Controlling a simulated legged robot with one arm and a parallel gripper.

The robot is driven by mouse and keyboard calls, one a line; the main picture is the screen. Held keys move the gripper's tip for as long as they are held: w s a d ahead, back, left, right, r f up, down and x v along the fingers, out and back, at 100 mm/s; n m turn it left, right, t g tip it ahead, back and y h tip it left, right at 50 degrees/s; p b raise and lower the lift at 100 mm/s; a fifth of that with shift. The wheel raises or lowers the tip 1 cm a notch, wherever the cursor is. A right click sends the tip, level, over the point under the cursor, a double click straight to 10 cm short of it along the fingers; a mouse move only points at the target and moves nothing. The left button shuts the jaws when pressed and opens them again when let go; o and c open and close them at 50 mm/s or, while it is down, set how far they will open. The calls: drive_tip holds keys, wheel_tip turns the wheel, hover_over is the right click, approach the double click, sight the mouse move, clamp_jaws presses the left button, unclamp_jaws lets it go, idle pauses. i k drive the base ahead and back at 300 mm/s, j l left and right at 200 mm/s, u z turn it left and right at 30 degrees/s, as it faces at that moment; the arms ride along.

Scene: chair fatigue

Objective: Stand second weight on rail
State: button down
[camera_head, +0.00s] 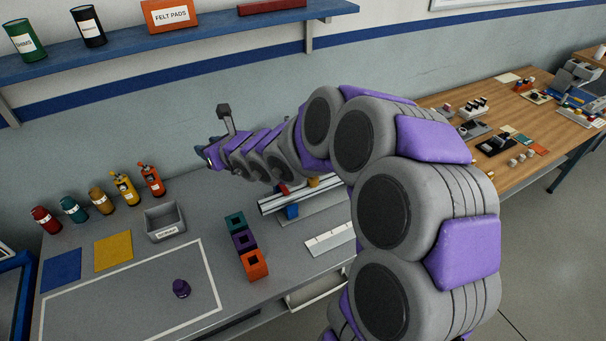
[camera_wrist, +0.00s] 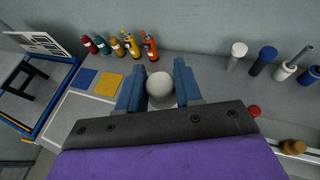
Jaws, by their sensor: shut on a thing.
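My gripper (camera_wrist: 160,85) is shut on a pale grey, round-topped piece (camera_wrist: 160,86), seen from above between its two blue fingers in the wrist view. Its lower part is hidden. In the head view my gripper (camera_head: 207,156) is at the far end of my arm, over the back of the bench; the held piece cannot be made out there. A silver rail (camera_head: 270,204) lies on the bench, partly behind my arm; a bit of it shows in the wrist view (camera_wrist: 309,156). A gold round piece (camera_wrist: 292,146) and a red round piece (camera_wrist: 254,111) show near it.
Several bottles (camera_head: 102,200) stand at the back left, beside a grey bin (camera_head: 165,222). Teal, purple and orange hollow blocks (camera_head: 253,265) stand in a row. A purple knobbed piece (camera_head: 181,289) sits inside the white outline. A blue shelf (camera_head: 210,27) hangs above. Capped cylinders (camera_wrist: 265,59) stand at the right.

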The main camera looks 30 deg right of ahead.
sight(333, 175)
drive_tip(key=i+j+z, duration=0.1)
drive_tip(key=z, duration=0.3)
drive_tip(key=i+j+z, duration=0.15)
drive_tip(key=z, duration=1.35)
